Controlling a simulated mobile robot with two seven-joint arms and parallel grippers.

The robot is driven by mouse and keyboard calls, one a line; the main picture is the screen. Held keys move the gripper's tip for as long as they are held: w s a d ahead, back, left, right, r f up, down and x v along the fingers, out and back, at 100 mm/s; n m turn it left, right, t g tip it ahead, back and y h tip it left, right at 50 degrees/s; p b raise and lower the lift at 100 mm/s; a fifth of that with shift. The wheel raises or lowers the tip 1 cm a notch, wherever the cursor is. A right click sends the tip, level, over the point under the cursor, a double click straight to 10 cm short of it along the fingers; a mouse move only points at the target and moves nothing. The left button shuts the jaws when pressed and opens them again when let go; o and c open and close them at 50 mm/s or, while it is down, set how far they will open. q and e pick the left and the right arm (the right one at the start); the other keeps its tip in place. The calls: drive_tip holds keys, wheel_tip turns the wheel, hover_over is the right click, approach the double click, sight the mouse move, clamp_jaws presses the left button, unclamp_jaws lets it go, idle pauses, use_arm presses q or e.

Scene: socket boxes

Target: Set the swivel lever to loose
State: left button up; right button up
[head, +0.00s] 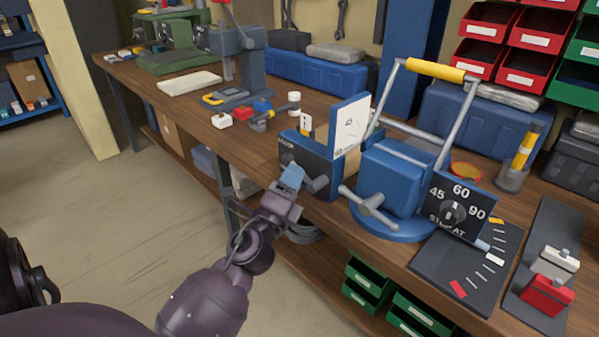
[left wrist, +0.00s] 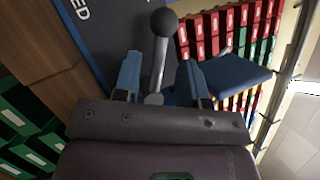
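The swivel lever is a grey rod with a black ball knob (left wrist: 163,22) in the left wrist view. Its grey hub lies lower, between the fingers. In the head view a grey lever (head: 318,184) shows low on the dark front plate (head: 301,157) of the blue vise-like device. The plate's lettering ends in "ED" in the left wrist view (left wrist: 82,12); the rest is cut off. My left gripper (head: 292,176) is open at this plate, its two blue fingers (left wrist: 158,78) on either side of the rod. Contact cannot be told. My right gripper is not in view.
A handle (head: 371,203) and an angle dial plate (head: 458,211) are to the right on the device. A tall bar with a yellow grip (head: 435,69) rises above it. Green bins (head: 370,282) sit below the bench. The floor at left (head: 115,215) is clear.

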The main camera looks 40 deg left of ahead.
use_arm(q)
drive_tip(key=b+v, duration=0.3)
drive_tip(key=v, duration=0.5)
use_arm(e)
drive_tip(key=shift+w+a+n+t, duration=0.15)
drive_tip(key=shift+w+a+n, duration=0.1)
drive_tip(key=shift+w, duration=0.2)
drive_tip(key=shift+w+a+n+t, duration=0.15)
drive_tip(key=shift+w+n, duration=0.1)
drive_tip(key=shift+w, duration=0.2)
use_arm(q)
drive_tip(key=shift+w, duration=0.15)
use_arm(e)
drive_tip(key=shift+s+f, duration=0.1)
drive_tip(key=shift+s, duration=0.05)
